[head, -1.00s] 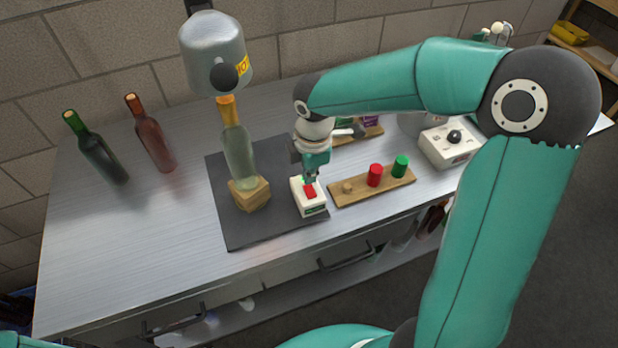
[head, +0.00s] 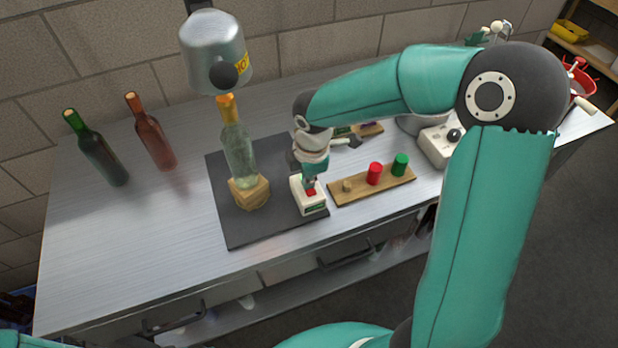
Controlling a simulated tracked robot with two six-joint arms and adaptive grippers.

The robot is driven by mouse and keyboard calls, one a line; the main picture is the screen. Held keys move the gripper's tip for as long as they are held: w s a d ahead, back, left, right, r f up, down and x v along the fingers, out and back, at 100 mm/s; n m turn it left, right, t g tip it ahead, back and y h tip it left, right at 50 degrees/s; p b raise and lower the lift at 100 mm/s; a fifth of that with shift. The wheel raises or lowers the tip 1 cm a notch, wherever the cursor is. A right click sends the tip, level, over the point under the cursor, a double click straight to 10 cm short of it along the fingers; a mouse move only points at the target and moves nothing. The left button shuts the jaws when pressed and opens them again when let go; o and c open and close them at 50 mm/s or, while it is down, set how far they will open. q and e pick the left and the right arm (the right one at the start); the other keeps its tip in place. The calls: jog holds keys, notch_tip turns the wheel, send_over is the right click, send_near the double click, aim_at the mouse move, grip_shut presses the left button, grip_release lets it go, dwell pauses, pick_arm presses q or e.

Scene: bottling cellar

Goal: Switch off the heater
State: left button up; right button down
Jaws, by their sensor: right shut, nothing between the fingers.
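The heater (head: 212,52) is a grey metal dome with a yellow "HOT" label and a dark knob, hanging over a clear bottle (head: 238,155) with an orange top. A small white switch box (head: 313,207) with a green label and a red rocker (head: 311,193) sits at the right edge of the dark mat. My right gripper (head: 310,186) is shut and empty, pointing down at the rocker. Its tips are at or just above the rocker and hide part of it; I cannot tell whether they touch. My left gripper is not in view.
The bottle stands on a wooden block (head: 249,193) on the mat (head: 238,233). A wooden board (head: 345,199) with red and green caps lies right of the switch box. A white box with a dark knob (head: 436,148) is farther right. Two wine bottles (head: 98,150) (head: 152,135) stand left.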

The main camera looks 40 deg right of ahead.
aim_at(311, 192)
jog(key=shift+s+f, duration=0.15)
jog(key=shift+s, duration=0.1)
jog(key=shift+s+a, duration=0.1)
jog(key=shift+s, duration=0.05)
jog(key=shift+s+a, duration=0.1)
jog(key=shift+s, duration=0.35)
jog(key=shift+r, duration=0.25)
notch_tip(311, 192, up, 4)
jog(key=p, duration=0.3)
jog(key=shift+s, duration=0.1)
notch_tip(311, 192, up, 10)
jog(key=s, duration=0.1)
jog(key=shift+s+a+f+b, duration=0.15)
jog(key=shift+f+b, duration=0.05)
jog(key=shift+b, duration=0.25)
